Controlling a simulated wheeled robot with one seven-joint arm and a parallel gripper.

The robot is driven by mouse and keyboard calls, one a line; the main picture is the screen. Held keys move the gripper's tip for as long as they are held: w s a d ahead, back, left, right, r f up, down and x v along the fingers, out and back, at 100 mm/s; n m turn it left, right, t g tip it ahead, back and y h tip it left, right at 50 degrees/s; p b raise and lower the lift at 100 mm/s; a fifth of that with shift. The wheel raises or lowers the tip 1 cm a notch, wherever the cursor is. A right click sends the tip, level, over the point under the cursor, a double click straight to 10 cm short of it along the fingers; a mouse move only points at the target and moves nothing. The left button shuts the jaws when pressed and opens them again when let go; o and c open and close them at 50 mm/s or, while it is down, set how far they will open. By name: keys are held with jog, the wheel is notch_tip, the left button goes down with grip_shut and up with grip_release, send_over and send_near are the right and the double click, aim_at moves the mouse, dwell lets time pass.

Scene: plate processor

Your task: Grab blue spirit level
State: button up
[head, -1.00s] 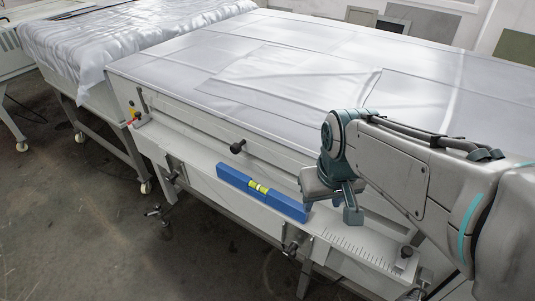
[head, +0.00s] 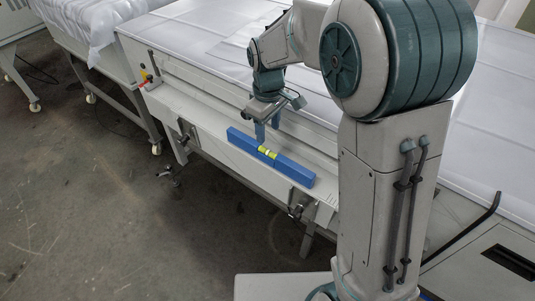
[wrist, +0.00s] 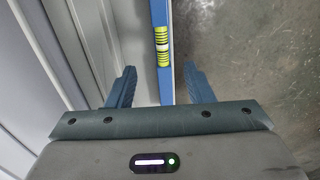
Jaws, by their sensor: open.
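The blue spirit level (head: 293,168) lies lengthwise on the narrow ledge along the machine's front side. It has a yellow-green vial near its middle. My gripper (head: 268,130) points down just above the level, close to the vial. In the wrist view the level (wrist: 164,78) runs between the two open fingers of my gripper (wrist: 160,88), nearer the right finger, with the vial ahead of the fingertips. The fingers hold nothing. Whether they touch the level cannot be told.
The ledge (head: 205,117) is a pale shelf with a scale and dark knobs. The large sheet-covered table (head: 180,42) rises behind it. Open grey floor (head: 90,200) lies in front. A second covered table (head: 85,22) stands at the far left.

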aim_at(268, 150)
notch_tip(268, 150, down, 5)
jog(key=shift+r, duration=0.15)
jog(key=shift+s+f+p, duration=0.15)
jog(key=shift+f+p, duration=0.4)
jog(key=shift+f, duration=2.05)
grip_shut()
